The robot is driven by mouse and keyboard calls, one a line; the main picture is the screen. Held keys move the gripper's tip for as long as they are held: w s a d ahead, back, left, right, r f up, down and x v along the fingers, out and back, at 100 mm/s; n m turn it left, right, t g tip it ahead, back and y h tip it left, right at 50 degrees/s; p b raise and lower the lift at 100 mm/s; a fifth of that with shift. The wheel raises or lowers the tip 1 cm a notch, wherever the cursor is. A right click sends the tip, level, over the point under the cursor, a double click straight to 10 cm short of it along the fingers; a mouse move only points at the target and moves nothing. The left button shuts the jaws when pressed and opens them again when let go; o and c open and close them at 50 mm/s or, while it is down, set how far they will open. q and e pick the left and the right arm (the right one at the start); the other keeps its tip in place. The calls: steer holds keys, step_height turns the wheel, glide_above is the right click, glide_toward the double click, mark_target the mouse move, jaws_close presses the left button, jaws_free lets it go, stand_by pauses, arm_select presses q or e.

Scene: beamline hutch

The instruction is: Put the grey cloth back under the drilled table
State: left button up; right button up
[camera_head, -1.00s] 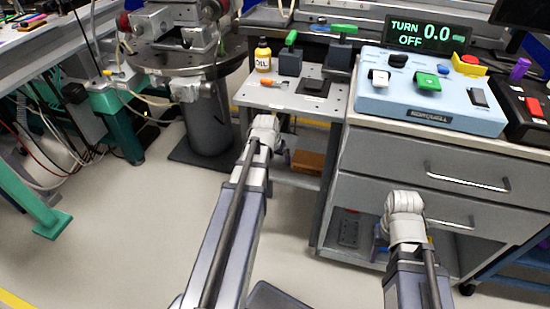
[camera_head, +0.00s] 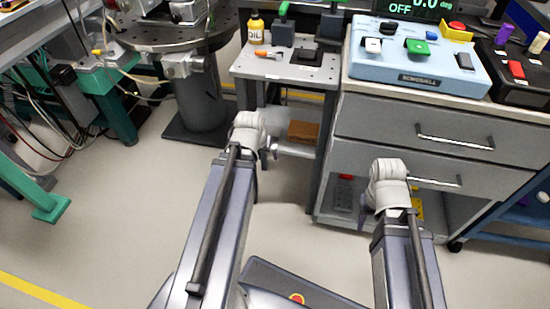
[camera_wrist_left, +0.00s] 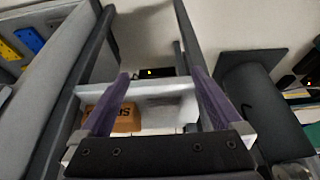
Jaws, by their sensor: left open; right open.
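The drilled table (camera_head: 290,68) is a small grey stand with a holed top and a lower shelf, at upper centre in the head view. The lower shelf (camera_wrist_left: 165,90) shows in the left wrist view. I cannot make out the grey cloth in either view. My left gripper (camera_wrist_left: 159,75) is open and empty, its two purple-grey fingers apart in front of the shelf. In the head view the left wrist hides most of it, in front of the table. My right gripper (camera_head: 364,208) is mostly hidden behind its wrist, before the drawer cabinet.
A brown box (camera_head: 303,132) sits on the lower shelf. An oil bottle (camera_head: 255,28) and an orange-handled tool (camera_head: 268,54) are on the tabletop. The drawer cabinet (camera_head: 425,130) stands to the right, a round pedestal (camera_head: 195,100) to the left. The floor at lower left is clear.

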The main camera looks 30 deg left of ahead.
arm_select(q)
steer(key=s+d+m+g, duration=0.2)
steer(key=s+d+m, duration=0.1)
steer(key=d, duration=1)
steer(key=s+d+f+m+g, duration=0.1)
steer(key=s+d, duration=0.4)
steer(key=d, duration=0.8)
steer(key=m+g, duration=0.1)
steer(key=m, duration=0.1)
steer(key=shift+s+f+m+g, duration=0.25)
steer(key=shift+s+m+g, duration=0.05)
steer(key=shift+s, duration=0.1)
step_height(320, 180, up, 43)
steer(key=p, duration=4.3)
steer(key=shift+r, duration=0.1)
